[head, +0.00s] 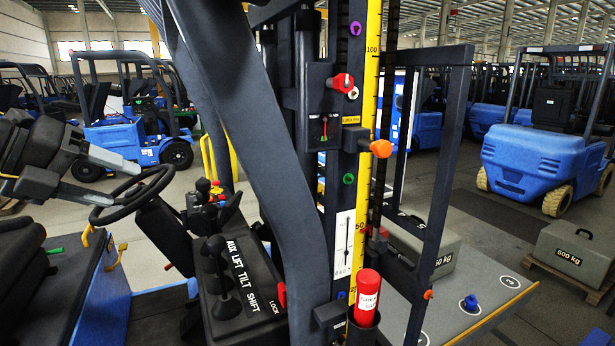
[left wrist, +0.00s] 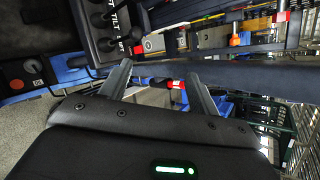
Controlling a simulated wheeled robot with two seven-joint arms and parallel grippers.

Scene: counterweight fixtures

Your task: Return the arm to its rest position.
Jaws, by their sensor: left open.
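My left gripper (head: 112,183) is at the left of the head view, close to the black steering wheel (head: 135,195). Its two grey fingers are spread apart. In the left wrist view the left gripper (left wrist: 158,70) also shows both fingers apart. A dark bar with red and white parts (left wrist: 160,82) shows between them, and I cannot tell how far beyond them it lies. Nothing is held. My right gripper is not in view.
A lever console (head: 245,280) marked AUX, LIFT, TILT, SHIFT stands right of the steering wheel. The dark mast with a yellow scale (head: 369,100) rises mid-view. A red cylinder (head: 367,298) sits in a holder. A grey 500 kg block (head: 574,252) rests at right.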

